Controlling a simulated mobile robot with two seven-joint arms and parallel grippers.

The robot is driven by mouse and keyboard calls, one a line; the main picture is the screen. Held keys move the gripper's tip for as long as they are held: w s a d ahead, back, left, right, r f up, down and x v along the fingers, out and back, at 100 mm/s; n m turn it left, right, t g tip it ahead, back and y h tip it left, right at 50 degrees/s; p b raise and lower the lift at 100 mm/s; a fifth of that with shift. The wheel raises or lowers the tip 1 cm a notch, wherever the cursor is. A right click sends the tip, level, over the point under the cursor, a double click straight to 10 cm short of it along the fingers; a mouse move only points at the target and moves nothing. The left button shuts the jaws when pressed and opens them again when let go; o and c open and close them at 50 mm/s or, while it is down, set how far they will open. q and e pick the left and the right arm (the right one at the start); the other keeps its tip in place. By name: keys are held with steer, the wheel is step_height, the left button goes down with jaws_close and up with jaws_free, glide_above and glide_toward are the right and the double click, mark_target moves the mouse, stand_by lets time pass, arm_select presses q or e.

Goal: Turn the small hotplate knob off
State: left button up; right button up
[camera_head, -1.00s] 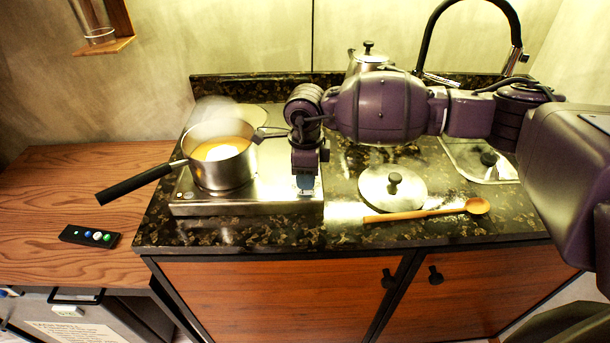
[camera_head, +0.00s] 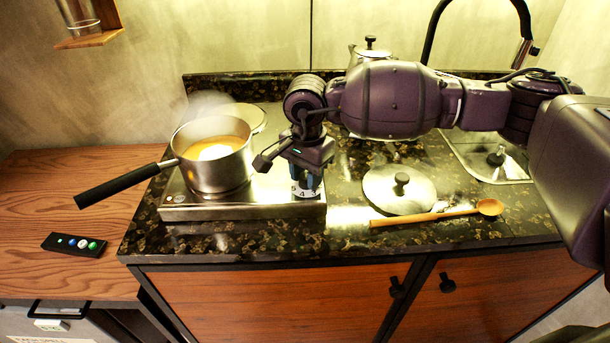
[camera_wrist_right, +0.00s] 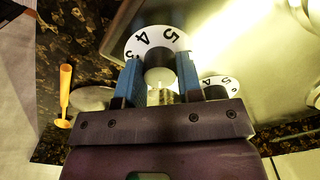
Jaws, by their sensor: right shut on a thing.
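The steel hotplate (camera_head: 240,211) lies on the dark stone counter. A white dial with black numbers (camera_head: 310,192) sits at its right end, under my right gripper (camera_head: 306,178). The right wrist view shows this dial (camera_wrist_right: 143,40) close up, with a 4 and a 5 visible. I cannot tell the knob's exact setting. My left gripper is not in view.
A steaming saucepan (camera_head: 212,172) stands on the hotplate, its black handle (camera_head: 118,187) jutting left over the wooden surface. A lid (camera_head: 385,195) and a wooden spoon (camera_head: 435,214) lie right of the hotplate. A kettle (camera_head: 368,52) stands behind my right arm.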

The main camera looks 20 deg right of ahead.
steer(key=shift+f+n+b, duration=0.15)
steer(key=shift+n+b, duration=0.2)
steer(key=shift+n, duration=1.05)
steer(key=n+b, duration=0.1)
steer(key=n, duration=0.1)
steer(key=shift+n+b, duration=0.35)
steer(key=shift+n, duration=0.05)
steer(key=shift+n+b, duration=0.5)
steer(key=shift+n, duration=1)
steer(key=shift+n+b, duration=0.45)
steer(key=shift+n, duration=0.45)
steer(key=shift+r, duration=0.2)
